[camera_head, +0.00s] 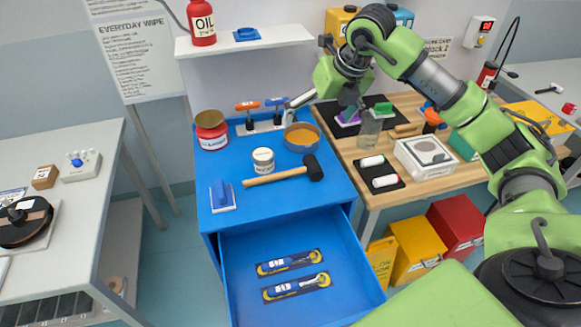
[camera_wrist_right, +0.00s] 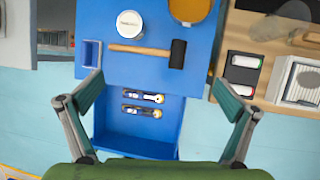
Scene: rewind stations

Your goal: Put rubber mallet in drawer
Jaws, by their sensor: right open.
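The rubber mallet (camera_head: 277,177) lies on the blue cabinet top (camera_head: 230,165), its wooden handle to the left and its black head to the right. It also shows in the right wrist view (camera_wrist_right: 145,50). The blue drawer (camera_head: 347,280) below is pulled open; it also shows in the right wrist view (camera_wrist_right: 150,127). My right gripper (camera_head: 318,104) is open and empty, above the back right of the cabinet. In the right wrist view its fingers (camera_wrist_right: 158,106) are spread wide. My left gripper is out of view.
A wooden bench (camera_head: 345,150) with several items is to the right. A wall shelf (camera_head: 270,40) is behind.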

